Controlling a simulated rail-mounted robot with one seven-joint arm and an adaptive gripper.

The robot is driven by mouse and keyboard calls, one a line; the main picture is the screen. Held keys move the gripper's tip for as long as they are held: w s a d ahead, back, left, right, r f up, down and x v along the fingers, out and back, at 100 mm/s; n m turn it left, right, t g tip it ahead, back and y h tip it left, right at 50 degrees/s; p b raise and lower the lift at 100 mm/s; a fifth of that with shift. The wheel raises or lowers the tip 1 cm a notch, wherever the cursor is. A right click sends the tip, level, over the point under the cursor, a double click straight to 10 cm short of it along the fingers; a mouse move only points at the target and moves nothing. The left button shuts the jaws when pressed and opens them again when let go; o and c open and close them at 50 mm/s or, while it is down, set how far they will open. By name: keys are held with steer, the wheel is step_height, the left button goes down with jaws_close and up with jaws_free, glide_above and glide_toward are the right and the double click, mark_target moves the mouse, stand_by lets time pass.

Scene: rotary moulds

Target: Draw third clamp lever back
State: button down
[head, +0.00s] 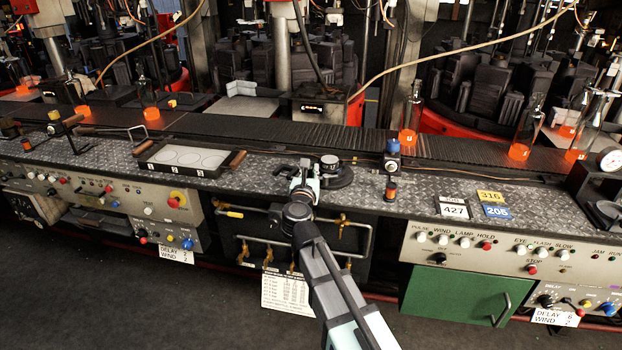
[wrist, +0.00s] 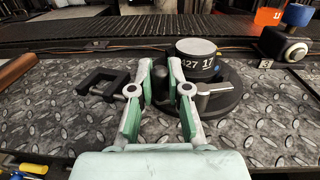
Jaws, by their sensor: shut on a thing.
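My gripper (head: 303,178) is at the front of the patterned metal bench. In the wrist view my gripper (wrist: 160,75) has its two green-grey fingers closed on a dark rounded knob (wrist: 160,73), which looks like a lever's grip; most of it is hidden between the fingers. Just right is a round black base (wrist: 226,103) with a dark cylinder (wrist: 196,62) on it, its top pale and its side marked with white numbers. A short silver arm (wrist: 214,89) sticks out beside the right finger. A black bracket-shaped clamp (wrist: 102,83) lies left of the left finger.
A blue-topped post (head: 393,147) stands to the right. Number plates (head: 453,211) lie further right. A dark conveyor (head: 300,134) carrying glowing orange-bottomed glassware runs behind. Pipes (head: 290,240) hang below the bench edge.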

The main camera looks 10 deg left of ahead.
steer(key=shift+w+m+g+h+b, duration=0.15)
steer(key=shift+w+m+h+b, duration=0.15)
steer(key=shift+m+h, duration=0.55)
steer(key=shift+w+m+g+h+b, duration=0.2)
steer(key=shift+m+h, duration=0.25)
steer(key=shift+h, duration=0.7)
steer(key=c, duration=1.1)
jaws_free()
steer(key=shift+w, duration=0.1)
steer(key=v, duration=1.2)
steer(key=shift+a, duration=0.1)
